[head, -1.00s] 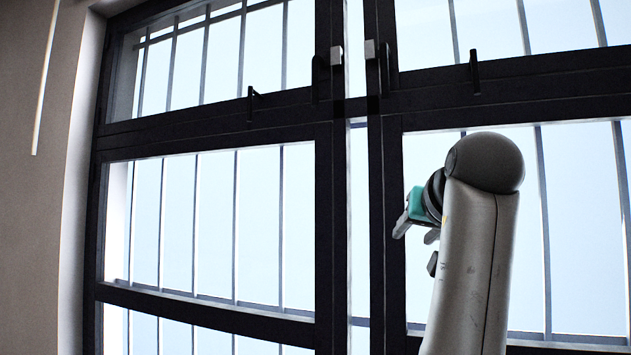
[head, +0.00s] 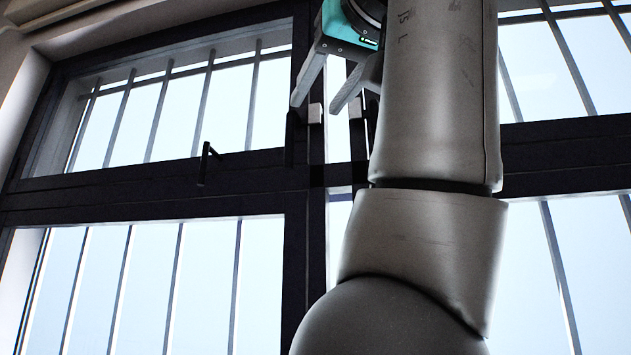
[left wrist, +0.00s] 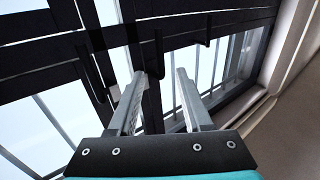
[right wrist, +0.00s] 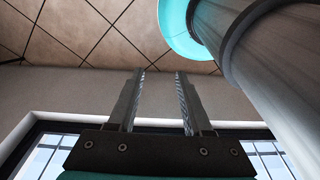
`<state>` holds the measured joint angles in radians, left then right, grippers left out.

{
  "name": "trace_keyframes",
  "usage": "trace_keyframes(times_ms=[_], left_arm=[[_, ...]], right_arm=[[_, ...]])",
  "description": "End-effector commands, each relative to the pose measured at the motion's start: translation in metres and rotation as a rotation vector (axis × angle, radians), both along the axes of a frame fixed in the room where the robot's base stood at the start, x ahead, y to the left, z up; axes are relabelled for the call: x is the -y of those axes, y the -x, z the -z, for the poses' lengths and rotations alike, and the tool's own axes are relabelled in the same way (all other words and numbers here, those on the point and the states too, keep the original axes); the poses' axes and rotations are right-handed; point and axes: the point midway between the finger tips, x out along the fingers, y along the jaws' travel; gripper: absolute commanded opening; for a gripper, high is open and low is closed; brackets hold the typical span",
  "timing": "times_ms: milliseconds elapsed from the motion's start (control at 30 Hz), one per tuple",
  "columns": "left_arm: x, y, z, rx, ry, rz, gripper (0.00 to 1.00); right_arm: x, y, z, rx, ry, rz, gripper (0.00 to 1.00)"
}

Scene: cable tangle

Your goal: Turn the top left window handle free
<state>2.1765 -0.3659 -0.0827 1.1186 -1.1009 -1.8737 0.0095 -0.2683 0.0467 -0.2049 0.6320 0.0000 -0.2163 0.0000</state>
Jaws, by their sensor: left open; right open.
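The top left window frame (head: 130,183) is black. A small dark handle (head: 205,165) stands up from its bottom rail. A second dark upright handle (head: 290,138) is on its right side, beside a pale block (head: 315,113). I cannot tell which of these the task means. My left gripper (head: 314,106) is open and empty, its fingers pointing down in front of the pale block and centre posts. In the left wrist view it (left wrist: 160,73) shows with the dark upright handle (left wrist: 159,52) between and beyond its fingertips. My right gripper (right wrist: 160,73) is open and empty, pointing toward the ceiling.
Bars (head: 172,280) stand behind the glass. A pale wall (head: 22,85) borders the window on the left. My left arm hides much of the right window. The tiled ceiling (right wrist: 100,25) shows in the right wrist view.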

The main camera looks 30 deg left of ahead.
Motion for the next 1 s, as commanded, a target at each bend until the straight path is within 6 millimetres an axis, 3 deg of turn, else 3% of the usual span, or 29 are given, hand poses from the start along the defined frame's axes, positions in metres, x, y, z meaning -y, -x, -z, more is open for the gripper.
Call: trace_keyframes(times_ms=[300, 700, 1000], left_arm=[[-0.041, -0.037, 0.0, -0.006, 0.003, -0.003, 0.5], [-0.097, -0.09, 0.0, -0.004, 0.002, -0.002, 0.5], [-0.11, -0.103, 0.001, -0.001, 0.0, 0.0, 0.5]], right_arm=[[0.039, 0.046, -0.01, -0.075, 0.055, -0.006, 0.5], [0.024, 0.025, -0.033, -0.038, 0.033, -0.001, 0.5], [0.02, 0.025, -0.037, -0.038, 0.028, -0.003, 0.5]])
